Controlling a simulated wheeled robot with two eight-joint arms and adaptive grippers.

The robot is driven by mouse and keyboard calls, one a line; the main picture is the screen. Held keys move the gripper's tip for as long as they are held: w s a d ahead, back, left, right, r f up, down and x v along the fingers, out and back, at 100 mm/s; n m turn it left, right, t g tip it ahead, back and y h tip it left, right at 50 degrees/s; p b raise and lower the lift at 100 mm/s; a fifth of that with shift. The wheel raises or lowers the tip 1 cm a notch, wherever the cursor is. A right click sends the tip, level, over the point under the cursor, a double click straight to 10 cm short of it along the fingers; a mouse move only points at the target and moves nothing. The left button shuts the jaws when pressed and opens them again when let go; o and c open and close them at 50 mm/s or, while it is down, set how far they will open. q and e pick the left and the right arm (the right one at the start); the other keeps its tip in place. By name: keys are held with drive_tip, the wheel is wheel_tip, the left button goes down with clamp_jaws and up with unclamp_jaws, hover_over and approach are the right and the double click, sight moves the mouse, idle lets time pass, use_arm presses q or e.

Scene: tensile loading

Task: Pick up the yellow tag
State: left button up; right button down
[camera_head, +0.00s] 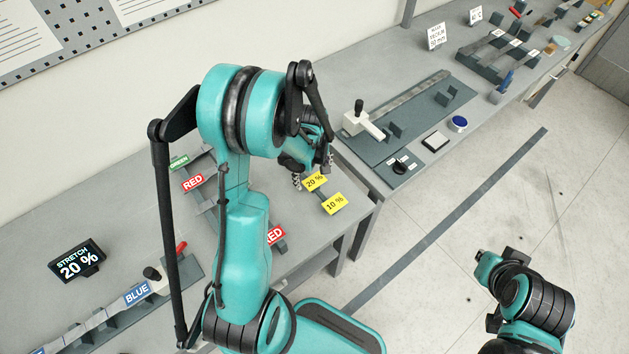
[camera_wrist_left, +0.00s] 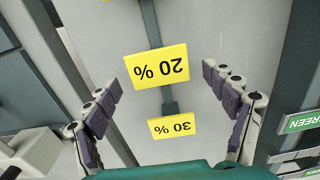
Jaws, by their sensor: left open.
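Two yellow tags show in the head view: one reads 20 % (camera_head: 314,181) and one reads 10 % (camera_head: 334,204). They sit on a thin dark rail at the right end of the near table. In the left wrist view, the 20 % tag (camera_wrist_left: 157,67) lies between the fingertips, with a 30 % tag (camera_wrist_left: 173,126) nearer the palm. My left gripper (camera_head: 313,172) is open above the tags; its spread fingers (camera_wrist_left: 160,78) show gaps on both sides of the 20 % tag. My right arm's end (camera_head: 503,262) is over the floor at lower right; its jaws are unclear.
A display (camera_head: 77,262) reads STRETCH 20 %. GREEN (camera_head: 179,161), RED (camera_head: 193,182) and BLUE (camera_head: 137,293) labels stand on the near table. Floor to the right is open.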

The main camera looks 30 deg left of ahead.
use_arm(q)
drive_tip(key=c, duration=0.9)
